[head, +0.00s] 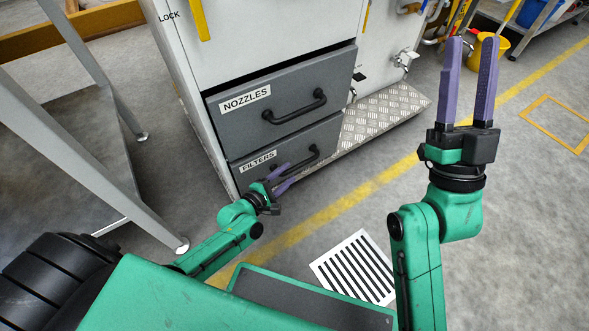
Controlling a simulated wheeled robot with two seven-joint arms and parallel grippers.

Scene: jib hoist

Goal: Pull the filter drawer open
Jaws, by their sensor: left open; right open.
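The filter drawer (322,134) is the lower dark grey drawer of the white cabinet, with a white FILTERS label (258,162) and a black bar handle (314,157). It looks shut, its front below the nozzles drawer. My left gripper (287,175) is open, its purple fingers pointing right in front of the filter drawer, just below and left of the handle. I cannot tell whether it touches the drawer front. My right gripper (470,85) is open and empty, pointing up, well to the right of the drawers.
The nozzles drawer (240,123) with its own handle (295,107) sits directly above. A tread-plate step (388,112) runs right of the drawers. A grey metal table frame (160,231) stands left.

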